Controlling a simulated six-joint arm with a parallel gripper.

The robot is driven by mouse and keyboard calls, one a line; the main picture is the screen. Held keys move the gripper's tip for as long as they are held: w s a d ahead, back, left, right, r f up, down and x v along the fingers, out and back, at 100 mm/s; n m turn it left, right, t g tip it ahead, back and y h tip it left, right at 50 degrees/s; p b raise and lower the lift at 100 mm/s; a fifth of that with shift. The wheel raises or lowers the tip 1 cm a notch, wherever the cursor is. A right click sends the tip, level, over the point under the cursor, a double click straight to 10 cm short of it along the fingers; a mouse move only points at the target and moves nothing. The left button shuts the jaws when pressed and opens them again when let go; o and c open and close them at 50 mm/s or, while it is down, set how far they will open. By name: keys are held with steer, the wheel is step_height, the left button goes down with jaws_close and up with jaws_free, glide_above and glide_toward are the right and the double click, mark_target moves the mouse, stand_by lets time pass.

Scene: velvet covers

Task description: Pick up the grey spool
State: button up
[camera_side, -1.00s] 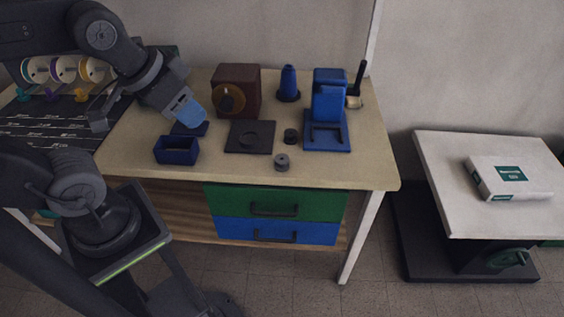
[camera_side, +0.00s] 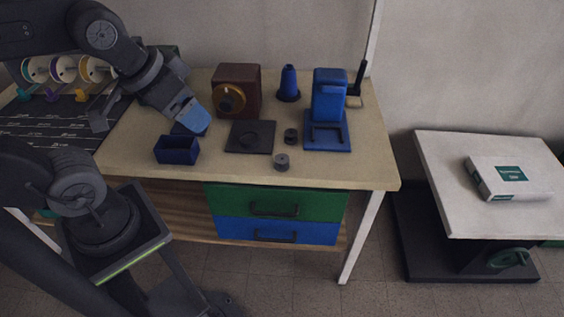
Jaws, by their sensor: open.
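A small grey spool (camera_side: 281,162), a short cylinder with a dark hole in its top, stands near the front edge of the wooden table. A darker, similar small cylinder (camera_side: 291,136) stands just behind it. My gripper (camera_side: 193,118) is at the left of the table, well left of the grey spool and apart from it. It is open, and I see nothing held in it. Its end shows a blue part, and its fingers are hard to make out.
A dark blue open box (camera_side: 177,150) stands below my gripper. A black plate (camera_side: 250,137) lies left of the spool. Behind are a blue press (camera_side: 328,95), a blue cone (camera_side: 289,84) and a brown box (camera_side: 240,84). The table's front right is clear.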

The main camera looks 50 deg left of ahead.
steer(key=n+g, duration=0.6)
steer(key=n, duration=1.1)
glide_above(282, 159)
steer(key=f, duration=2.3)
steer(key=shift+w+f, duration=0.2)
steer(key=shift+f, duration=0.15)
steer(key=f, duration=0.4)
steer(key=shift+s, duration=0.25)
steer(key=shift+f, duration=0.65)
steer(key=shift+c, duration=0.3)
